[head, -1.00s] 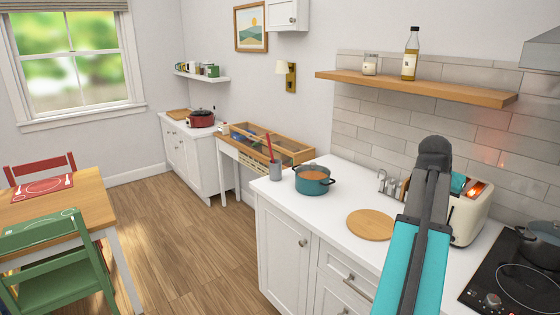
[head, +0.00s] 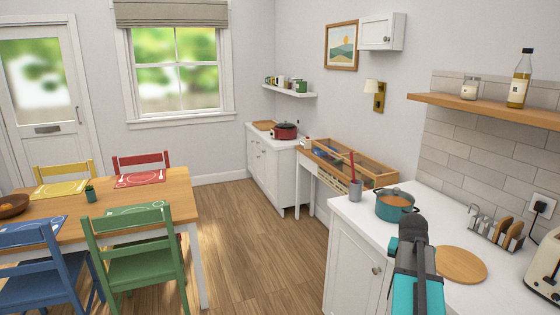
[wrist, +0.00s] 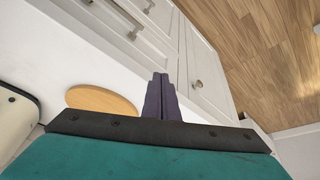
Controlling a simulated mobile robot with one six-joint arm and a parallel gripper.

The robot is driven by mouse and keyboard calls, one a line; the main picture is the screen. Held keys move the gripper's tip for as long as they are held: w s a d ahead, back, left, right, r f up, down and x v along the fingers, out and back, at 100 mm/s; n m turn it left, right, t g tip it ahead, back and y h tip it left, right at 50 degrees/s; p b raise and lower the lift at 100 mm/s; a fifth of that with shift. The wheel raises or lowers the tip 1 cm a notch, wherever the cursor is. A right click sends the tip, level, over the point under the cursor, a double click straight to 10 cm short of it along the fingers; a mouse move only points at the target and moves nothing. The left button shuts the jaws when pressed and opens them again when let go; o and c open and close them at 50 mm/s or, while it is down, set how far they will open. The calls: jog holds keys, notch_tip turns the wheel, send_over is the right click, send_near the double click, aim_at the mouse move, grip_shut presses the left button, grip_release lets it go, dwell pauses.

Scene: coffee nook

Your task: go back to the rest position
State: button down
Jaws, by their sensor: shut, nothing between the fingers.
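My gripper (wrist: 160,80) shows in the wrist view as two dark fingers pressed together, with nothing between them. It hangs over the edge of the white counter, with cabinet fronts and floor beyond it. In the head view my teal and dark arm rises at the lower right in front of the white counter (head: 436,212). The fingers cannot be made out there. A round wooden board (head: 461,265) lies on the counter just right of the arm; it also shows left of the fingers in the wrist view (wrist: 100,98).
A teal pot (head: 394,206) and a utensil holder (head: 356,190) stand on the counter beyond my arm. A toast rack (head: 497,236) and a cream toaster (head: 546,266) stand at right. The dining table (head: 178,190) with chairs is at left. The wooden floor (head: 250,240) between is clear.

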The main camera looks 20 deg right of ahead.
jog(key=w+a+f+n+y, duration=0.1)
jog(key=w+a+f+n, duration=0.1)
jog(key=a+f, duration=0.45)
jog(key=w+a+f+n+y, duration=0.1)
jog(key=w+a+f+n, duration=0.2)
jog(key=a, duration=0.7)
jog(key=w+a+f, duration=0.2)
jog(key=a+f, duration=0.4)
jog(key=a, duration=0.2)
jog(key=s+a+f+n+g+y, duration=0.1)
jog(key=s+a+f+n, duration=0.1)
jog(key=a+f, duration=0.35)
jog(key=s+a+f+n, duration=0.2)
jog(key=a, duration=0.7)
jog(key=s+a+f+n+g+y, duration=0.15)
jog(key=a+f, duration=0.25)
jog(key=a, duration=0.4)
jog(key=s+f+g, duration=0.2)
jog(key=s+f, duration=0.7)
jog(key=s, duration=0.4)
jog(key=s+f+g, duration=0.3)
jog(key=s+f, duration=0.6)
jog(key=s, duration=0.4)
jog(key=shift+s+d+f+b, duration=0.15)
jog(key=shift+d+f+b, duration=0.1)
jog(key=shift+f+b, duration=0.15)
jog(key=c, duration=1.8)
grip_release()
jog(key=shift+g+h, duration=0.25)
jog(key=shift+o, duration=0.2)
